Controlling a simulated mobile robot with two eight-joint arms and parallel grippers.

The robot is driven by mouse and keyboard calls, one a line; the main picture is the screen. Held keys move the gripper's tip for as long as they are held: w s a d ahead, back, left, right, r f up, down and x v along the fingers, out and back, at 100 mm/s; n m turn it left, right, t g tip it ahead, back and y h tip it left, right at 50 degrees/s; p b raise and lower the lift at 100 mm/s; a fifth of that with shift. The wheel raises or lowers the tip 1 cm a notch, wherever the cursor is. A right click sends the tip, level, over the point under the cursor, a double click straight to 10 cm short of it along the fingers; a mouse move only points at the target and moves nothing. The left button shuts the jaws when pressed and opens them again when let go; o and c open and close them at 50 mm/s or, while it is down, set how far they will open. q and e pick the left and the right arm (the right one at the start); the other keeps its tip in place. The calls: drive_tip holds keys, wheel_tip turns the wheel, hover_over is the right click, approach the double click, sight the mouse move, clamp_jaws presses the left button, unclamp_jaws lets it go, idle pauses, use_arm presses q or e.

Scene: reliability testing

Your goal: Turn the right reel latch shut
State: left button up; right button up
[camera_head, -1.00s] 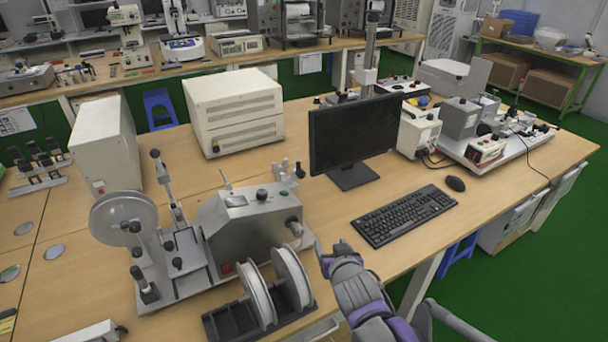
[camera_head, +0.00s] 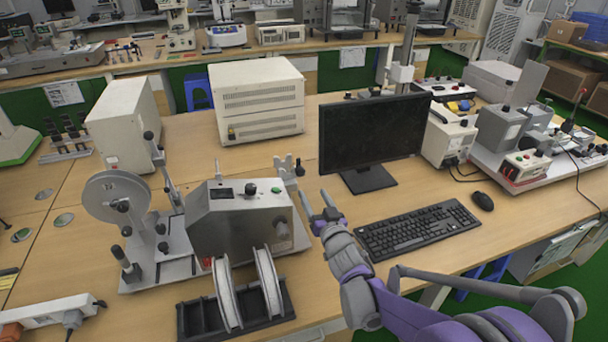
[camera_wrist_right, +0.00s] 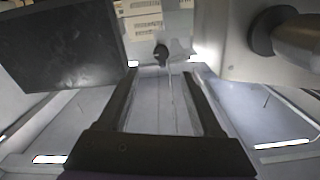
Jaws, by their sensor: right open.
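The winding machine (camera_head: 240,220) is a grey metal box with a green button and dark knob on top. A large clear-grey reel disc (camera_head: 118,197) stands at its left. A pale forked bracket (camera_head: 284,166) with a small black knob (camera_head: 300,169) stands behind its right end; it looks like the right reel latch. In the right wrist view the pale bracket (camera_wrist_right: 181,52) and black knob (camera_wrist_right: 162,53) lie just beyond the fingertips. My right gripper (camera_head: 317,199) is open and empty, right of the machine; its fingers frame the wrist view (camera_wrist_right: 166,78). My left gripper is not shown.
A dark monitor (camera_head: 372,133) stands close to the right of my gripper, with a keyboard (camera_head: 418,230) in front. Two white spools on a black rack (camera_head: 192,322) stand in front of the machine. Table behind the bracket is clear up to a beige box (camera_head: 258,98).

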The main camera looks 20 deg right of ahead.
sight(301, 174)
drive_tip(key=w, duration=0.7)
drive_tip(key=w+p, duration=0.1)
drive_tip(key=w, duration=0.2)
drive_tip(key=shift+w+a, duration=0.25)
drive_tip(key=shift+a, duration=0.05)
clamp_jaws()
